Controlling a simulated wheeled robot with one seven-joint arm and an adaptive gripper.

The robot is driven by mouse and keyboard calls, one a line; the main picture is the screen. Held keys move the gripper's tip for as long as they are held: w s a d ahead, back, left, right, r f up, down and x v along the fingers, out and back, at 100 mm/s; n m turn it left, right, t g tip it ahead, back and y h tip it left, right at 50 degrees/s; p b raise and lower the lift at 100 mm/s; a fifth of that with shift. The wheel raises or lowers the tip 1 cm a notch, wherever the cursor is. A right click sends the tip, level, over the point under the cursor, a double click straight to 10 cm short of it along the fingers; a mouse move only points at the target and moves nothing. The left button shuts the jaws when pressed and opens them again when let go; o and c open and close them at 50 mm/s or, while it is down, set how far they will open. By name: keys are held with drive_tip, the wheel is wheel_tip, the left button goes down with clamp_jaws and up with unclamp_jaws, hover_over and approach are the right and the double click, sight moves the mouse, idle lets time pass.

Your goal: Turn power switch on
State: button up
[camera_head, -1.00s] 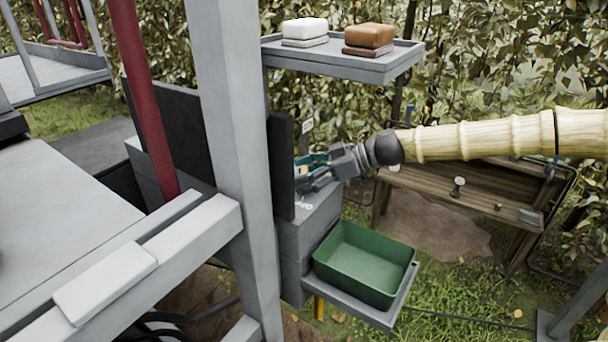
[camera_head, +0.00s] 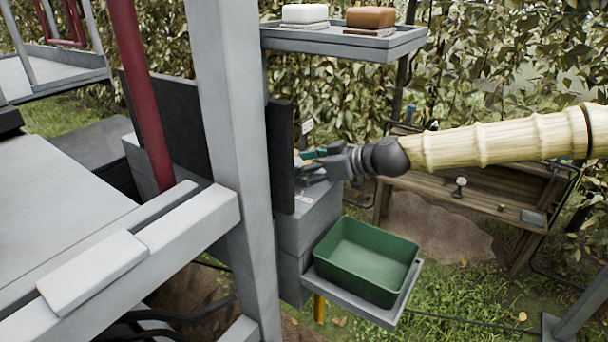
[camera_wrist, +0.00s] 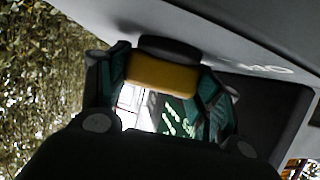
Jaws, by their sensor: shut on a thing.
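The power switch shows in the wrist view as a yellow handle (camera_wrist: 163,77) on a dark round base (camera_wrist: 170,48), on a grey surface with white lettering. In the head view it is hidden behind my gripper and the dark panel. My gripper (camera_head: 312,166) is at the top of the grey box (camera_head: 310,215), just right of the dark upright panel. In the wrist view its teal fingers stand on both sides of the yellow handle and are shut on it. I cannot read the switch's position.
A dark upright panel (camera_head: 281,150) and a grey post (camera_head: 236,190) stand close left of my gripper. A green bin (camera_head: 350,276) sits on a low shelf below. A higher shelf (camera_head: 340,42) holds a white block and a brown block. A wooden bench (camera_head: 430,187) stands behind.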

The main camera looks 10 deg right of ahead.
drive_tip(key=m+t+h, duration=0.3)
drive_tip(key=m, duration=0.1)
drive_tip(key=shift+r+h, duration=0.15)
drive_tip(key=shift+h, duration=0.15)
drive_tip(key=shift+m+t+h+p, duration=0.45)
drive_tip(key=shift+m+t+h, duration=0.25)
drive_tip(key=shift+m+h, duration=1.1)
drive_tip(key=shift+h, duration=0.2)
drive_tip(key=o, duration=1)
drive_tip(key=v, duration=1.2)
drive_tip(key=shift+f, duration=0.25)
